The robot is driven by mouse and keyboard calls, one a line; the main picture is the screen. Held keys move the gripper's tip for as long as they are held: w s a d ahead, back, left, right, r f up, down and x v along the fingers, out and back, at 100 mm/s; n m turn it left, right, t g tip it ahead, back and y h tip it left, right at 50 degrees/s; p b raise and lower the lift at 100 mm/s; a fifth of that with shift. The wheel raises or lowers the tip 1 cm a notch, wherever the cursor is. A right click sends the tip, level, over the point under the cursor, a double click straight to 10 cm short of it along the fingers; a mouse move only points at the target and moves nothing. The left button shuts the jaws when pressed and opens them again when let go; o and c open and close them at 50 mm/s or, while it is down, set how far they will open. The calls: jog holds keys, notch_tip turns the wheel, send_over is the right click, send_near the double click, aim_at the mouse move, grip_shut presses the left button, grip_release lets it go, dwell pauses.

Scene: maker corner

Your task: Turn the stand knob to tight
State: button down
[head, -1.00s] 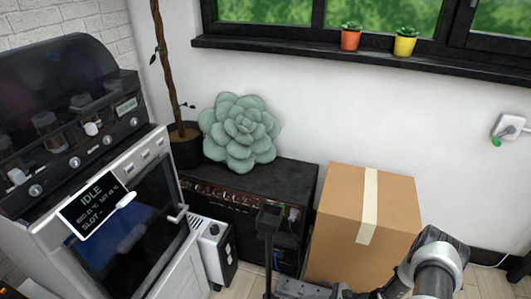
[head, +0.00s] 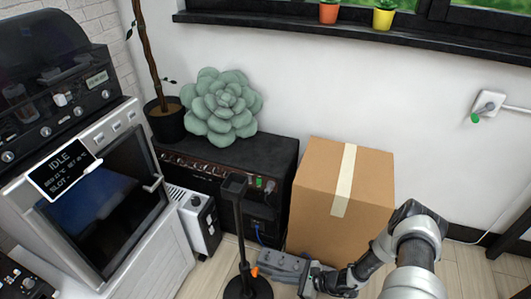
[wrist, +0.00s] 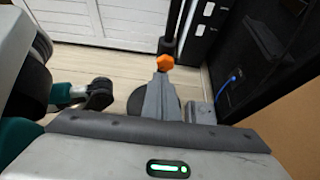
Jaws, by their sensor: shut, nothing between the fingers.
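The stand (head: 240,222) is a thin black upright pole on a round dark base (head: 248,288), with a small dark head on top. Its orange knob (head: 254,271) sits low on the pole and faces right, towards my gripper. In the wrist view the knob (wrist: 165,62) shows just beyond the grey fingertips of my gripper (wrist: 162,77). My gripper is shut and empty, its tips lined up with the knob. I cannot tell whether they touch it. The round base (wrist: 172,103) is partly hidden behind the fingers.
A cardboard box (head: 325,205) stands beside my arm. A black amplifier (head: 215,163) with a plush succulent (head: 218,105) on top is behind the stand. A white box (head: 200,225) and an oven (head: 120,195) are to the left. Pale floor lies around the stand.

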aim_at(256, 272)
jog(key=shift+s+a, duration=0.15)
jog(key=w+a, duration=0.2)
jog(key=a, duration=0.4)
jog(key=shift+w+a, duration=0.2)
jog(key=shift+a, duration=0.05)
jog(key=shift+f, duration=0.15)
dwell(0.5)
jog(key=shift+w+d, duration=0.1)
jog(key=shift+w, duration=0.1)
jog(key=shift+w+d, duration=0.2)
jog(key=shift+w, duration=0.3)
jog(key=shift+w+d, duration=0.15)
jog(key=shift+w, duration=0.3)
jog(key=shift+w, duration=0.15)
dwell(0.3)
jog(key=shift+d, duration=0.1)
